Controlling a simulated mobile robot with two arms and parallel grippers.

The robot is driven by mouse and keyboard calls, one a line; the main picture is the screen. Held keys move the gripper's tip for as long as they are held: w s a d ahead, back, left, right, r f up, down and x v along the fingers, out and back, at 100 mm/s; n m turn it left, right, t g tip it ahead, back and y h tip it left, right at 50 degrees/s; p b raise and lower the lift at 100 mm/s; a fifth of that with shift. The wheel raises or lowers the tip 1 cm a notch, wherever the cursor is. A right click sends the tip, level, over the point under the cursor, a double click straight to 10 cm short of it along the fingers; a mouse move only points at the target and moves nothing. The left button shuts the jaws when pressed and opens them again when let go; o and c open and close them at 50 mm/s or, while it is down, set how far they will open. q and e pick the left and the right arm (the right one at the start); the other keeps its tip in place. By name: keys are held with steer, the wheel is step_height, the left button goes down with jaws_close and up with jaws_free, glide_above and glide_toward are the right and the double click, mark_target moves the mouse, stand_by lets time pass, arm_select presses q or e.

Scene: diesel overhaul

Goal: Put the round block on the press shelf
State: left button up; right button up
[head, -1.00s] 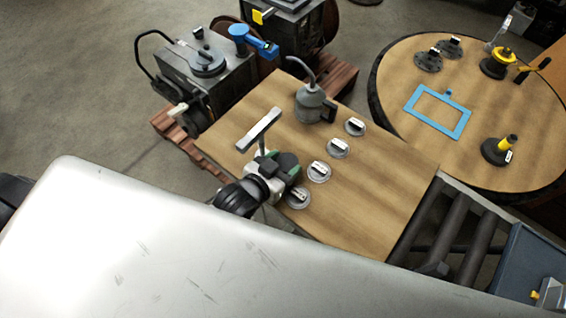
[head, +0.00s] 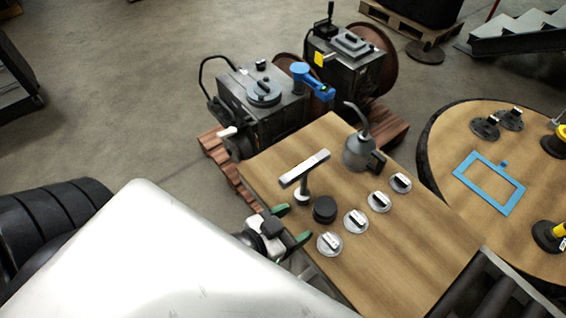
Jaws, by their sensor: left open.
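A short black round block (head: 325,209) stands on the wooden table (head: 420,255), between a T-shaped metal tool (head: 304,172) and a row of round silver discs with labels. My left gripper (head: 292,225) is open and empty at the table's left edge. Its green-tipped fingers point towards the block, with a gap between them and it. My right gripper is not in view. I cannot make out a press shelf in this view.
A grey oil can (head: 361,150) stands behind the discs (head: 356,221). Dark machines (head: 262,100) sit on pallets beyond the table. A round table (head: 450,135) with a blue frame (head: 489,183) stands to the right. The table's front right part is clear.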

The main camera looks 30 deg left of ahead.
arm_select(q)
steer(key=shift+v, duration=1.3)
